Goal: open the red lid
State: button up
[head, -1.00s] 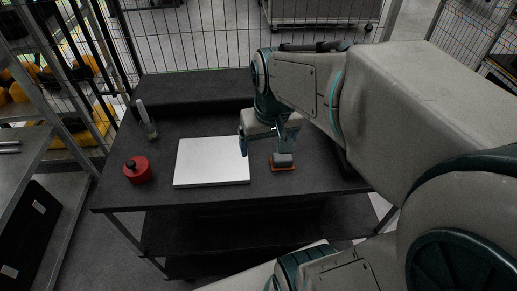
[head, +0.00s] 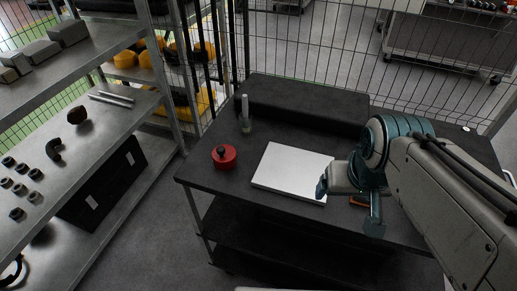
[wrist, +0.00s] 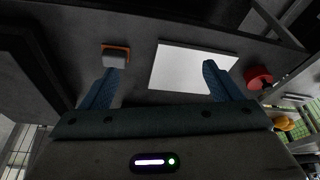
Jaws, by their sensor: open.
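The red lid (head: 224,156) is a round red piece with a dark knob on top. It sits at the left front of the dark cart top (head: 215,185), left of a white board. Whether a container is under it cannot be told. It also shows at the right edge of the wrist view (wrist: 258,77).
The white board (head: 290,172) lies flat on the cart. A grey block on an orange base (wrist: 115,57) lies right of it, mostly hidden in the head view. A slim upright bottle (head: 245,115) stands behind the lid. A metal shelf (head: 100,115) is at left.

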aim_at(223, 154)
jog(key=z, duration=1)
jog(key=k, duration=0.6)
jog(key=u, duration=1.2)
jog(key=i, duration=0.5)
jog(key=z, duration=0.05)
